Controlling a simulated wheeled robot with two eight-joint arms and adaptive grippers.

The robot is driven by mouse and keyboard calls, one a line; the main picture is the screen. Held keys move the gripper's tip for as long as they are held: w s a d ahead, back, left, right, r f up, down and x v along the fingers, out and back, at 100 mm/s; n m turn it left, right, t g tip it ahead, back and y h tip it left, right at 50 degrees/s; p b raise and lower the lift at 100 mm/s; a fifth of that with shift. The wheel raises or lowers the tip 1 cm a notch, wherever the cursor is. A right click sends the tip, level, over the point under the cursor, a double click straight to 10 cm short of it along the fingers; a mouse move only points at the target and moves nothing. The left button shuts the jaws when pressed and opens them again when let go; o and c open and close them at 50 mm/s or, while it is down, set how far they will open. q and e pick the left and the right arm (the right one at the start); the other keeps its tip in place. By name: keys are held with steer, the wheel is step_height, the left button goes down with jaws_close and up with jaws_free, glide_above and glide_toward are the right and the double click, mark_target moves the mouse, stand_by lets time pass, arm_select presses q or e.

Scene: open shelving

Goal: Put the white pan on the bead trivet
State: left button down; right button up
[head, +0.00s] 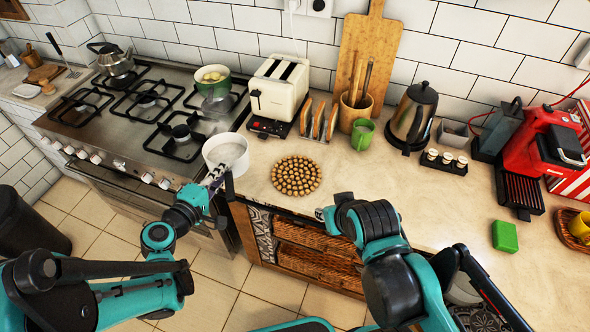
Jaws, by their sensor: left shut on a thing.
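The white pan (228,150) is a round, deep white vessel at the right front of the stove, by the counter's left end. My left gripper (216,178) is shut on the pan at its near side, where a dark handle shows in part. Whether the pan hangs just above the surface or touches it I cannot tell. The bead trivet (297,175), a round brown mat of beads, lies flat on the counter to the right of the pan, with nothing on it. My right gripper (322,213) is near the counter's front edge, below the trivet; its fingers are mostly hidden.
Behind the trivet stand a toaster (280,88), a toast rack (318,122) with bread, a green mug (362,134) and a kettle (411,115). A green pot (212,80) sits on the stove's back right. The counter right of the trivet is clear up to a green block (504,236).

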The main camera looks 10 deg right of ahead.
arm_select(q)
steer(key=s+d+r+m+g+h, duration=0.1)
steer(key=s+d+m+g+h, duration=0.3)
steer(key=d, duration=0.6)
steer(key=s+d+r+m+g+h, duration=0.1)
steer(key=s+d+m+g+h, duration=0.15)
steer(key=s+d, duration=0.55)
steer(key=shift+m, duration=0.25)
steer(key=shift+w+a+f+b, duration=0.45)
steer(key=shift+w+f+b, duration=0.55)
steer(key=shift+w+f, duration=0.9)
steer(key=shift+w+a+f+b, duration=0.45)
steer(key=shift+w+f+b, duration=0.6)
steer(key=shift+w+f, duration=0.85)
steer(key=shift+w+a+f+b, duration=0.45)
steer(key=shift+w+f+b, duration=0.8)
steer(key=shift+w, duration=1.05)
steer(key=shift+f, duration=0.15)
steer(key=shift+f, duration=0.15)
steer(key=c, duration=1.7)
jaws_free()
steer(key=shift+c, duration=0.2)
steer(key=shift+o, duration=1.3)
